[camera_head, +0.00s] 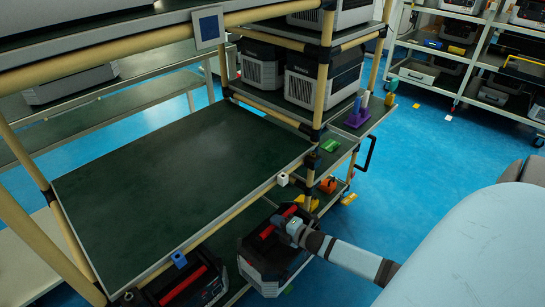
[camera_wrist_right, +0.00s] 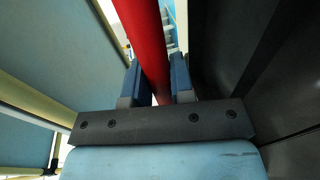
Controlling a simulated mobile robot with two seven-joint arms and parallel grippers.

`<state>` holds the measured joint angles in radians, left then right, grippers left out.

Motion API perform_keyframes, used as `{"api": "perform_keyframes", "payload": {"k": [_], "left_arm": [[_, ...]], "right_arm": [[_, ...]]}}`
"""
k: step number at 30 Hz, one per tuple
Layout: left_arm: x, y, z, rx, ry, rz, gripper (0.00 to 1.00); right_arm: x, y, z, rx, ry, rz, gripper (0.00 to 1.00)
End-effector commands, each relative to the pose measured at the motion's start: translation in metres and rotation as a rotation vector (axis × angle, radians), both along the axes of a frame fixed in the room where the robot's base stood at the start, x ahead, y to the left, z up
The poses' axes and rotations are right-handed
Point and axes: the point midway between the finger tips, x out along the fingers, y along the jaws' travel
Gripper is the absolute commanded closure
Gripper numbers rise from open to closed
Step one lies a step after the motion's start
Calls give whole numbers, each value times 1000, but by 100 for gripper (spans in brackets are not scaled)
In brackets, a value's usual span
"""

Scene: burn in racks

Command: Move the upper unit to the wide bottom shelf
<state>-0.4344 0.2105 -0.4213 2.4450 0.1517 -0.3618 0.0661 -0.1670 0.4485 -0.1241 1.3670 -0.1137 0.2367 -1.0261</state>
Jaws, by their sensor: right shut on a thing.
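My right gripper (camera_head: 283,222) is shut on the red handle of a dark unit (camera_head: 258,262) with pale corners. The unit is at the right end of the rack, lower than the wide dark green shelf (camera_head: 170,185); I cannot tell whether it rests on the shelf beneath it. In the right wrist view the red handle (camera_wrist_right: 148,35) passes between the two blue fingers of the gripper (camera_wrist_right: 157,88). A second dark unit with a red handle (camera_head: 190,286) stands lower left, under the wide shelf's front edge. My left gripper is out of view.
The wide green shelf is bare. More units (camera_head: 322,75) stand on the rack's upper right shelves. Small coloured items, including a purple holder (camera_head: 357,118) and a green piece (camera_head: 331,145), sit on narrow side shelves. Rack posts stand close by. Blue floor (camera_head: 425,150) is open at right.

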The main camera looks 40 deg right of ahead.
Motion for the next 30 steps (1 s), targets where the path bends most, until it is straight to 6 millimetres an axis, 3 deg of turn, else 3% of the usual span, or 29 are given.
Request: {"api": "perform_keyframes", "payload": {"k": [1, 15, 18, 24, 30], "left_arm": [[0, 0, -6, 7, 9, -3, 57], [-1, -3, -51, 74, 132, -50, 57], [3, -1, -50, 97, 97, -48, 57], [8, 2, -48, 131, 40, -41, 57], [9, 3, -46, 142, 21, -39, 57]], "right_arm": [[15, 1, 5, -1, -18, 2, 100], [104, 14, 5, -1, -17, 2, 100], [121, 17, 5, -1, -17, 2, 100], [145, 21, 6, 0, -16, 2, 100], [152, 22, 7, -1, -14, 1, 100]]}}
